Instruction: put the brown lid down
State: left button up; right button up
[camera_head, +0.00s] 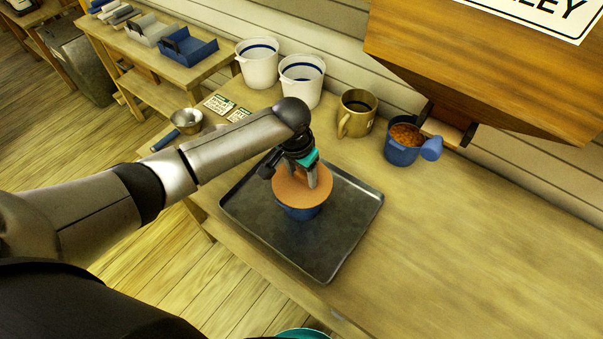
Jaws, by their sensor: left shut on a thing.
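The brown lid (290,196) is a flat round disc above the dark metal tray (345,215). My left gripper (312,180) is over the lid with its fingers pointing down, shut on it, most likely at a knob that the fingers hide. A blue container (299,213) shows under the lid's near edge, over the tray. I cannot tell whether the lid rests on its rim or is held just above. My right gripper is not in view.
A brass mug (355,114) and a blue cup with orange-brown contents (402,148) stand behind the tray. Two white buckets (258,62) (301,79) and a metal scoop (186,121) are further left. A wooden chute (470,65) overhangs the back right. The bench's right side is clear.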

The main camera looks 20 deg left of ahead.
aim_at(297, 187)
pick_arm(q)
jog(key=shift+f, duration=0.3)
jog(key=o, duration=1.3)
jog(key=shift+o, duration=0.2)
jog(key=shift+r, duration=0.6)
notch_tip(297, 187, up, 11)
jog(key=s+p, duration=0.1)
jog(key=p, duration=0.1)
jog(key=shift+s+a+r, duration=0.15)
jog(key=shift+s+a, duration=0.15)
jog(key=shift+s, duration=0.05)
